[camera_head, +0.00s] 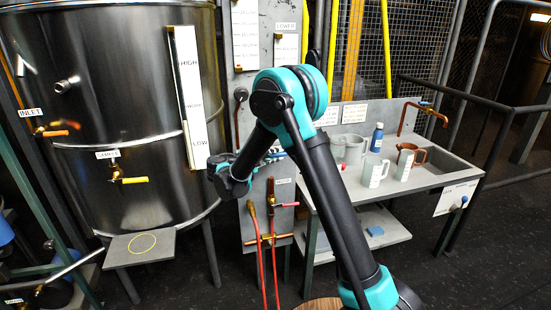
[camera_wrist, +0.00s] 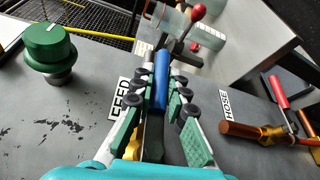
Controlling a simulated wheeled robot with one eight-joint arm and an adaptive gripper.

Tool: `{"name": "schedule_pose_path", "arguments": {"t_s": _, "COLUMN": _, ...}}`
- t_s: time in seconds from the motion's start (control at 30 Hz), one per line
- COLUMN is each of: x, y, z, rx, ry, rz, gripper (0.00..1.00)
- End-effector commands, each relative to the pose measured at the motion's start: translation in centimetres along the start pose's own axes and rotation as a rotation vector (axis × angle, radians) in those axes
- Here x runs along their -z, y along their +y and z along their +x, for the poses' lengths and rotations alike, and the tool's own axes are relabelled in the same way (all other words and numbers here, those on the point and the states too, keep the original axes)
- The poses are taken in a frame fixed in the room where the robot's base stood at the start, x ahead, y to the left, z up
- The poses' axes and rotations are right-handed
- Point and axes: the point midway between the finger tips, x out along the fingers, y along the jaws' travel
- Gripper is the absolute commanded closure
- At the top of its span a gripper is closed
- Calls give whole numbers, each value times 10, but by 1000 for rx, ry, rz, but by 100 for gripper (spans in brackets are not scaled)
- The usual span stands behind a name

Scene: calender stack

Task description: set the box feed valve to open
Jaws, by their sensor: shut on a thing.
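The feed valve's blue handle (camera_wrist: 161,72) stands beside the FEED label (camera_wrist: 133,100) on a grey panel in the wrist view. My gripper (camera_wrist: 164,88) is shut on this handle, with its green-padded fingers on either side. A brass part (camera_wrist: 134,146) shows low between the fingers, and the rest of the valve body is hidden. The handle points up the wrist picture, away from my wrist. In the head view a bit of blue handle (camera_head: 277,154) shows beside my arm; my arm hides most of the valve and the fingertips.
A green knob (camera_wrist: 50,52) stands left of the feed valve in the wrist view. The red-handled hose valve (camera_wrist: 280,90) is at the right. A red-knobbed lever (camera_wrist: 197,14) is beyond. In the head view, a steel tank (camera_head: 95,75) stands left and a bench with jugs (camera_head: 374,172) right.

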Motion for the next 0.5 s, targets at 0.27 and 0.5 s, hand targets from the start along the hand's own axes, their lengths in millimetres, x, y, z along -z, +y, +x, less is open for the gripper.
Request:
{"name": "schedule_pose_path", "arguments": {"t_s": 0.27, "x": 0, "y": 1, "z": -1, "rx": -33, "ry": -6, "rz": -16, "gripper": 100}}
{"name": "schedule_pose_path", "arguments": {"t_s": 0.5, "x": 0, "y": 2, "z": -1, "rx": -35, "ry": -7, "rz": -17, "gripper": 100}}
